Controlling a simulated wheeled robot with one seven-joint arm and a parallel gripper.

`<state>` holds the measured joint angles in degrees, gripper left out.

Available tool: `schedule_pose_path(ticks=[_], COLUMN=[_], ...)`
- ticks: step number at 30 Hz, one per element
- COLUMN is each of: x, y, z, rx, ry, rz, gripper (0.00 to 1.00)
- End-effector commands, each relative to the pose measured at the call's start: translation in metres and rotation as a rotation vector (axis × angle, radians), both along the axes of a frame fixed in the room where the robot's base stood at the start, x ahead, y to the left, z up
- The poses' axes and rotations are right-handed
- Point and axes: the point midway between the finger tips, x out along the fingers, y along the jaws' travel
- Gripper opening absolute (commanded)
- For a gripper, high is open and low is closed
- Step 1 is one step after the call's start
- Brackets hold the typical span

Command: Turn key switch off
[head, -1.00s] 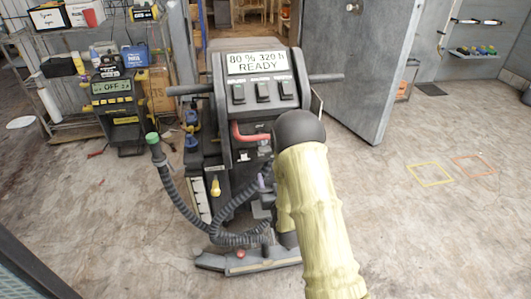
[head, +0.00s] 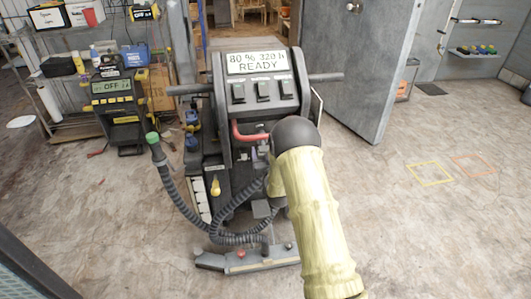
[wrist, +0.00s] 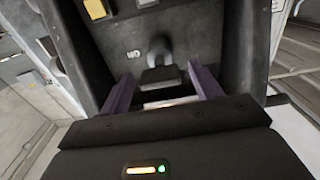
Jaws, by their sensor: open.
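The floor machine (head: 262,106) stands upright, and its display reads "80 % 320 h READY". In the wrist view, a dark key switch (wrist: 160,75) with a wide, flat head sticks out of the machine's black panel beside a small white label. My gripper (wrist: 161,73) is open, with one purple finger to the left of the key head and one to the right. A gap shows on both sides, and nothing is held. In the head view my arm covers part of the machine, and I cannot make out the key there.
A red handle (head: 249,133) sits on the machine's front, just above my gripper. A ribbed black hose (head: 182,205) loops at its left. A charger (head: 116,108) reading "OFF" and a loaded shelf stand further left. The floor at right is clear.

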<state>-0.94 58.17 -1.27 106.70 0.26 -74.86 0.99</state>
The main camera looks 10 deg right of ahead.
Motion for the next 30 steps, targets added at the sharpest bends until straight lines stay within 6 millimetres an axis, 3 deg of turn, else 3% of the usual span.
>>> schedule_pose_path(ticks=[6,13,30], x=[0.0000,-0.0002,-0.0003], y=[-0.0001,0.0000,0.0008], z=[-0.0002,-0.0001,-0.0020], rx=[0.000,0.000,-0.119], ry=[0.000,0.000,-0.001], rz=[0.000,0.000,0.001], gripper=[0.64,0.19,0.19])
